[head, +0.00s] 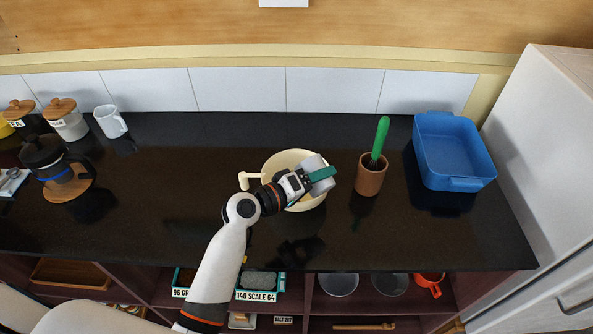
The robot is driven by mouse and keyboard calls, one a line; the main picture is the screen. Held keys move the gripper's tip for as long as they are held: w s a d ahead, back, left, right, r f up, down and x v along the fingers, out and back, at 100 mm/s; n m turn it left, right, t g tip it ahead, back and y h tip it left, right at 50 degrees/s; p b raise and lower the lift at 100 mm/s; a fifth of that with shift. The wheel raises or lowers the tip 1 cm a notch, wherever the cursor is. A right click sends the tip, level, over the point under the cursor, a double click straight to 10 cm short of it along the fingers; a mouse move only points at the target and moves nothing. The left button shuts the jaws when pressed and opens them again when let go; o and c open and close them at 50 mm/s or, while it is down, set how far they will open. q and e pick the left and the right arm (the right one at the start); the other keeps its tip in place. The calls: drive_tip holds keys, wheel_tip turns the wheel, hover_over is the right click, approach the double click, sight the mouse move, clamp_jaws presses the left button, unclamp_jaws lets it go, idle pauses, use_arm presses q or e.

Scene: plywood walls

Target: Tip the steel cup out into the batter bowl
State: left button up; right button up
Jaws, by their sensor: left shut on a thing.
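The cream batter bowl (278,159) stands on the dark counter near the middle of the head view, with a handle sticking out on its left. My left gripper (318,174) is over the right part of the bowl, shut on the steel cup (315,162). The cup looks pale grey and is partly hidden by the fingers. I cannot tell for sure how far it is tilted or what is in it. The arm and gripper cover much of the bowl's inside. My right gripper is not in view.
Right of the bowl stands a brown pot (370,179) with a green-handled brush (380,138), then a blue baking dish (452,150). A coffee press (47,157), white mug (110,121) and jars (66,120) stand left. The counter (170,180) between is clear.

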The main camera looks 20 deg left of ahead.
use_arm(q)
drive_tip(key=shift+r+n+p, duration=0.35)
drive_tip(key=shift+n+p, duration=0.15)
drive_tip(key=shift+p, duration=0.1)
idle(0.3)
drive_tip(key=shift+w+a+f+n+g+h, duration=0.3)
drive_tip(key=shift+w+a+f+n, duration=0.1)
drive_tip(key=shift+w+a+n, duration=0.3)
idle(0.6)
drive_tip(key=shift+a+r+n+p, duration=0.2)
drive_tip(key=shift+r+n+p, duration=0.05)
drive_tip(key=shift+n+p, duration=0.3)
idle(0.4)
